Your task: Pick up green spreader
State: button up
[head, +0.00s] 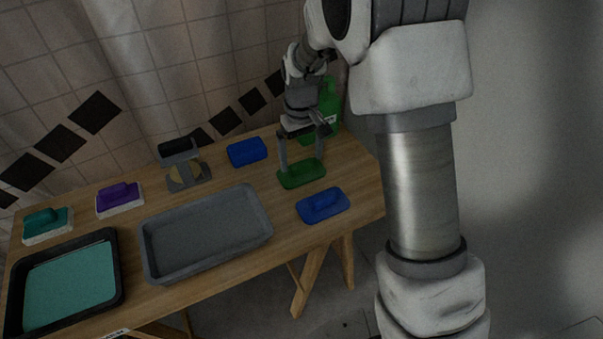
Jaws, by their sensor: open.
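The green spreader (301,174) lies flat on the wooden table, right of centre. It has an oval plate with a handle on top. My gripper (302,164) is above it, pointing down, with its two fingers apart, one on each side of the spreader's handle. The fingertips are close to the green plate; I cannot tell whether they touch it. The gripper is open and holds nothing.
A blue spreader (322,205) lies just in front, and a blue block (247,152) lies to the left. A grey tray (207,261), a black tray of teal paint (119,276) and purple (119,195) and teal (46,222) pads stand left.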

notch_tip(320, 180, down, 3)
jog(key=shift+r, duration=0.25)
jog(key=c, duration=1.3)
jog(key=shift+r, duration=0.55)
jog(key=r, duration=0.1)
jog(key=r+p, duration=0.1)
jog(key=r, duration=0.1)
jog(key=shift+s+d+r+p, duration=0.25)
jog(key=shift+r+p, duration=0.15)
jog(key=s+d+r+p, duration=0.2)
jog(key=s+d+r, duration=0.4)
jog(key=s+d, duration=0.1)
jog(key=shift+s+d+p, duration=0.3)
jog(key=shift+s+d, duration=0.05)
jog(key=shift+s, duration=0.1)
